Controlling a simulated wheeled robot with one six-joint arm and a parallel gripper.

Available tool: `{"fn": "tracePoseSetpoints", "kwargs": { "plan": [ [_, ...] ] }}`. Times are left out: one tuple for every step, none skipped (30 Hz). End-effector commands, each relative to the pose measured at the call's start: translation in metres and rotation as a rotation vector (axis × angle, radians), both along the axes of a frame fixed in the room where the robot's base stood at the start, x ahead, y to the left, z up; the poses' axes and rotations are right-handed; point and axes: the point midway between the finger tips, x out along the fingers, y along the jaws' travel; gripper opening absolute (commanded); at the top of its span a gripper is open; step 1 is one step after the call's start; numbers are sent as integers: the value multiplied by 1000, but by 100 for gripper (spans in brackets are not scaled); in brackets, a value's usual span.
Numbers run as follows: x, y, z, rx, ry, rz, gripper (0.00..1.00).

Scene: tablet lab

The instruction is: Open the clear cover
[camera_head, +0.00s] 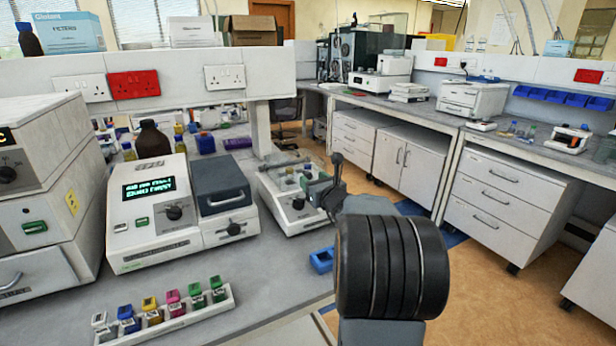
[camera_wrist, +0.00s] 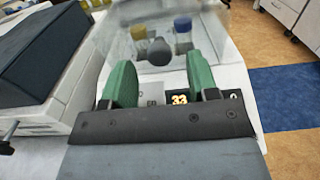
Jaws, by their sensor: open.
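The clear cover (camera_wrist: 122,40) is see-through and sits over vials on a small white instrument (camera_head: 297,212) on the bench. In the wrist view a dark round knob (camera_wrist: 159,52) shows in front of the cover, between and just beyond the tips of my gripper (camera_wrist: 160,70). The green fingers are apart, one on each side of the knob; I cannot tell whether they touch it. A yellow-capped vial (camera_wrist: 139,34) and a blue-capped vial (camera_wrist: 183,30) show behind the cover. In the head view my gripper (camera_head: 318,188) is at the instrument's right side and partly hides it.
A white machine with a green display (camera_head: 149,188) and dark lid (camera_head: 222,184) stands close left. A white rack (camera_head: 190,322) of coloured-capped vials lies in front. A small blue tray (camera_head: 321,260) is near the bench edge. A brown bottle (camera_head: 152,140) stands behind.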

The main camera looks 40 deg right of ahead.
Motion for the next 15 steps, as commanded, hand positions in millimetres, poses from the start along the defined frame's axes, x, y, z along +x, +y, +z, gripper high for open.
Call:
{"fn": "tracePoseSetpoints", "kwargs": {
  "plan": [
    [8, 0, 0, 1, 1, 3, 54],
    [12, 0, -1, 2, 1, 3, 54],
    [17, -2, 0, 1, 0, 2, 54],
    [20, -2, 0, 1, 0, 2, 54],
    [23, -3, 0, 1, 0, 1, 54],
    [26, -3, 0, 1, 1, 1, 54],
    [28, -3, 0, 0, 1, 1, 54],
    [30, -4, 0, 0, 1, 1, 54],
    [32, -4, 0, 0, 0, 2, 54],
    [33, -4, 0, 0, 0, 1, 54],
    [34, -4, 0, 0, 0, 1, 54],
    [35, -4, 0, 0, 0, 1, 54],
    [36, -4, 0, 0, 0, 1, 54],
    [36, -4, 0, 0, 0, 1, 54],
    [36, -4, 0, 0, 0, 1, 54]
  ]
}}
